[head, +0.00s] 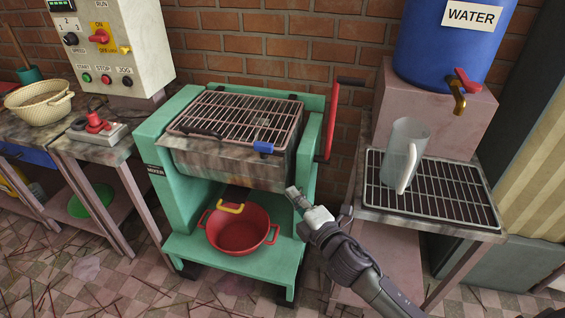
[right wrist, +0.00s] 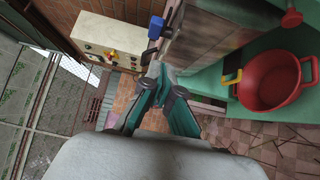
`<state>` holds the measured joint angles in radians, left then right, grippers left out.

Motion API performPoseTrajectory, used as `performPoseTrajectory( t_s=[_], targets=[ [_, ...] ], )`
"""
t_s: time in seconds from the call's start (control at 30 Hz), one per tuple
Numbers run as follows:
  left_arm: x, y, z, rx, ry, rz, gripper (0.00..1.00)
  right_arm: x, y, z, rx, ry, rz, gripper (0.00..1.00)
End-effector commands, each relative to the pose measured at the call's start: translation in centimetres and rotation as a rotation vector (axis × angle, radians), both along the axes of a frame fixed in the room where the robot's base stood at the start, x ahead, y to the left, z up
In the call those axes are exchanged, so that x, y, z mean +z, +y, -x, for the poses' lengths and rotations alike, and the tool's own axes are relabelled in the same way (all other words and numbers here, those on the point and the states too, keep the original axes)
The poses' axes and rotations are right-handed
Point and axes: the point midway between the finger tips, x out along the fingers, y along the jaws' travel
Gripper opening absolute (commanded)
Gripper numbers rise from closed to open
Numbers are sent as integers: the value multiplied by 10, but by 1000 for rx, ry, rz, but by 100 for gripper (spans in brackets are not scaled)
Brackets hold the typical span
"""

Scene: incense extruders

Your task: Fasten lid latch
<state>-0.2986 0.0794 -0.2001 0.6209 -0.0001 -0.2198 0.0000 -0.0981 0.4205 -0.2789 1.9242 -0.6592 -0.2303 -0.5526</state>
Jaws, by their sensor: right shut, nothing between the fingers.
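The green mixer (head: 152,225) stands in the middle of the head view with its wire-grid lid (head: 235,116) lying flat over the drum. A blue latch (head: 263,147) sits at the lid's front edge, right of its middle; in the right wrist view the blue latch (right wrist: 155,27) shows at the upper middle. My right gripper (head: 291,189) is at the drum's front right, lower than the latch and apart from it. In the right wrist view its fingertips (right wrist: 161,69) are together and empty, below the latch. My left gripper is not in view.
A red bowl (head: 238,241) sits on the mixer's lower shelf, with a yellow handle (head: 231,208) above it. A red lever (head: 330,125) stands at the mixer's right side. A clear jug (head: 403,150) stands on the rack table (head: 480,235) at right, below a blue water barrel (head: 440,50).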

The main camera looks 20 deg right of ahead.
Motion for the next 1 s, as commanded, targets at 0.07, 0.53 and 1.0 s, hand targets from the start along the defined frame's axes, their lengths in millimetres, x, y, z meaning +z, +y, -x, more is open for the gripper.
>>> performPoseTrajectory(
  t_s=[0.07,0.53,1.0],
  targets=[
    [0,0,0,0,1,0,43,0,0,0,0,1,-1,0],
    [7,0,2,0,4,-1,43,2,11,-58,-1,0,-4,0],
    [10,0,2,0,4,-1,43,0,-1,-127,-2,3,-4,0]
  ],
)
